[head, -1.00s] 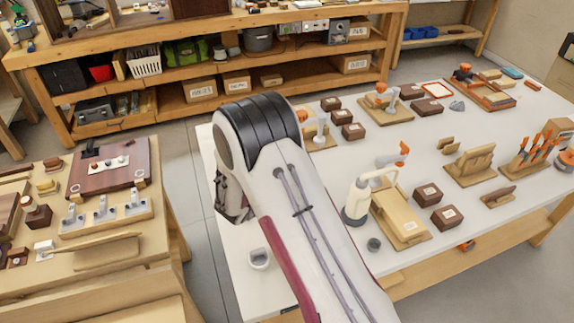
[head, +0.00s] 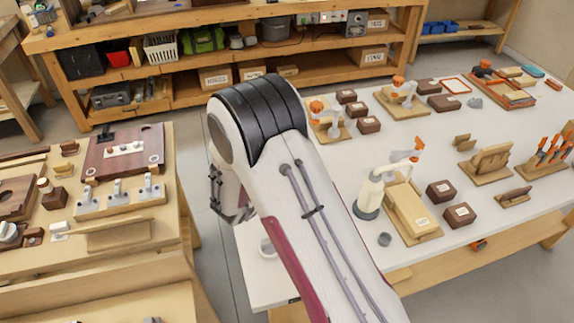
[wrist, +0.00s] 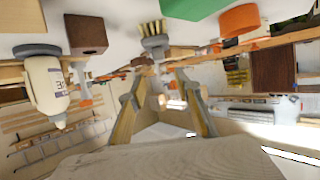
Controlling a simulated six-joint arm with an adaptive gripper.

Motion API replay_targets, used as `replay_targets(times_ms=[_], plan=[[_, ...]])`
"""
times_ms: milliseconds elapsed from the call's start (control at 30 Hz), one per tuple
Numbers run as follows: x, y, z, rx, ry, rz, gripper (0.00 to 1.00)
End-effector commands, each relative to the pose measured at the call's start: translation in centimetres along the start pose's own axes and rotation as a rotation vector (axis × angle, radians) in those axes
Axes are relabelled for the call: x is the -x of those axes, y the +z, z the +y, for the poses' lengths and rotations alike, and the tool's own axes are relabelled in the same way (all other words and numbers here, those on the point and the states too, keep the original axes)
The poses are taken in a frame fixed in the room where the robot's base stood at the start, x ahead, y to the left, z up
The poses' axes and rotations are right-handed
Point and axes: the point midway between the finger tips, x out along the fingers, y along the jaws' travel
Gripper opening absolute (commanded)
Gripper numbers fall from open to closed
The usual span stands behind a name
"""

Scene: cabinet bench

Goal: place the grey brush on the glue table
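A grey brush (wrist: 154,43) with pale yellow bristles shows near the top of the wrist view, which looks upside down. My gripper (wrist: 160,75) appears in that view as two wood-textured fingers spread apart, with nothing visibly held between them. The brush is beyond the fingertips; I cannot tell how far. In the head view my gripper is mostly hidden behind my arm, and I cannot make out the brush. A white table (head: 265,285) stands on the right; no label shows whether it is the glue table. A cream bottle (head: 370,192) with a grey base stands on it and also shows in the wrist view (wrist: 43,88).
A wooden bench (head: 150,240) with a brown board (head: 120,165) and metal clamps stands at left. Wooden boards, dark blocks (head: 441,190) and orange-handled tools (head: 548,147) crowd the white table. A floor gap (head: 215,250) separates the two tables. Shelves stand behind.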

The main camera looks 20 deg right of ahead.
Motion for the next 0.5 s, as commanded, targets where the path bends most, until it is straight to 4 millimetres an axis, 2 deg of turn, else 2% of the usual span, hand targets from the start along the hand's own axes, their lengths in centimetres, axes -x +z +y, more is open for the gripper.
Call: replay_targets(times_ms=[267, 500], plan=[[0.1, -0.3, -0.2, -0.006, -0.011, -0.006, 0.33], [1.1, -2.3, -1.8, -0.040, -0.098, -0.052, 0.33]])
